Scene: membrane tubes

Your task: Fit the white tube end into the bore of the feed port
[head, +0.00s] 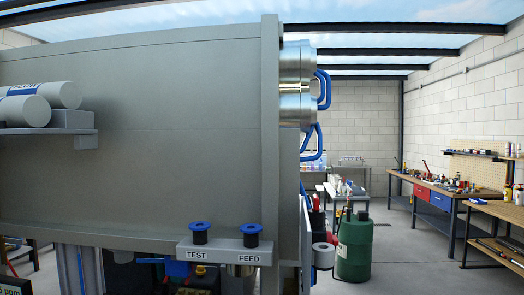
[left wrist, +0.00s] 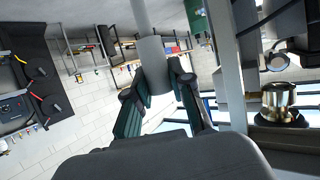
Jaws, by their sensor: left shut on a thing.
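The feed port (head: 250,236) is a short black fitting with a blue collar. It stands on a grey bracket above the label FEED, at the lower middle of the head view. In the left wrist view my left gripper (left wrist: 157,88) is shut on the white tube end (left wrist: 154,60), a pale grey-white sleeve between the two fingers. A thinner tube runs from it out of the top of the picture. I cannot make out my left gripper or the tube end in the head view. The feed port's bore is not clear. My right gripper is in neither view.
A similar test port (head: 200,233) stands left of the feed port on the same bracket (head: 225,250). A large grey panel (head: 150,150) rises behind. White cylinders (head: 62,95) lie on a shelf at left. A green tank (head: 355,250) and workbenches stand at right, with clear floor between.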

